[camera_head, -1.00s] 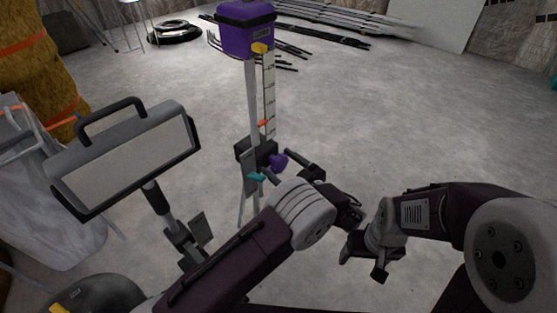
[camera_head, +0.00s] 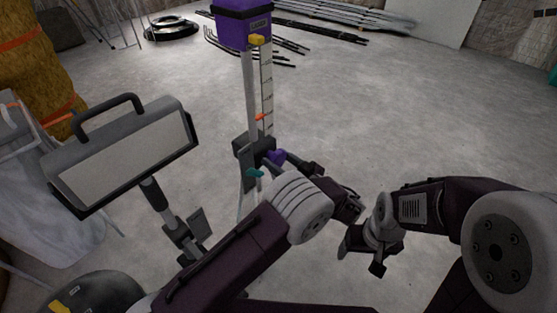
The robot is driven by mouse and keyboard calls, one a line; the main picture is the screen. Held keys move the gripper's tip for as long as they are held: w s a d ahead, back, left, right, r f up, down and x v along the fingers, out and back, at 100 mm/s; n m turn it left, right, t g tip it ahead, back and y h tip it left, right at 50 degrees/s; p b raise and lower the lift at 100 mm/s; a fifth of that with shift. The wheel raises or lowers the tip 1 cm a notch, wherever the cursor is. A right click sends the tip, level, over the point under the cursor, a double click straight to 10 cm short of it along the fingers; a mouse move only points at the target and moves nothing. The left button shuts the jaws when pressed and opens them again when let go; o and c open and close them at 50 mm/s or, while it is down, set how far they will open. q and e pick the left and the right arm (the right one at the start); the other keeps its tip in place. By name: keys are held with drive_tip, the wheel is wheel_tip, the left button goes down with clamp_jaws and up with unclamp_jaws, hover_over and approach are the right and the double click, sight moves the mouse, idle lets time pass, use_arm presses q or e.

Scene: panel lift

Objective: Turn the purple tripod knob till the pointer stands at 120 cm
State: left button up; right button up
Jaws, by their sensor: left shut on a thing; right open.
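The tripod (camera_head: 249,90) stands in the middle, with a purple box (camera_head: 243,28) on top, cut off by the upper picture edge. A pale scale (camera_head: 266,85) runs down beside its mast. An orange pointer (camera_head: 260,117) is on the lower part of the scale; its figures are too small to read. The purple knob (camera_head: 275,156) is on the dark block at mid-height, partly covered. My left gripper (camera_head: 285,157) is at the knob and shut on it; its fingertips are hard to make out. My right gripper (camera_head: 361,258) is open and empty, lower right of the tripod.
A teal lever (camera_head: 255,173) sits just below the knob. A work lamp (camera_head: 125,155) on a stand is at the left, near a grey covered pile (camera_head: 50,200). Pipes and bars (camera_head: 330,30) lie at the back. The floor right of the tripod is clear.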

use_arm(q)
drive_tip(key=shift+r+m, duration=0.1)
drive_tip(key=shift+m, duration=1.2)
use_arm(e)
drive_tip(key=shift+r, duration=0.25)
use_arm(q)
drive_tip(key=o, duration=1.3)
drive_tip(key=shift+o, duration=0.2)
drive_tip(key=shift+m, duration=0.3)
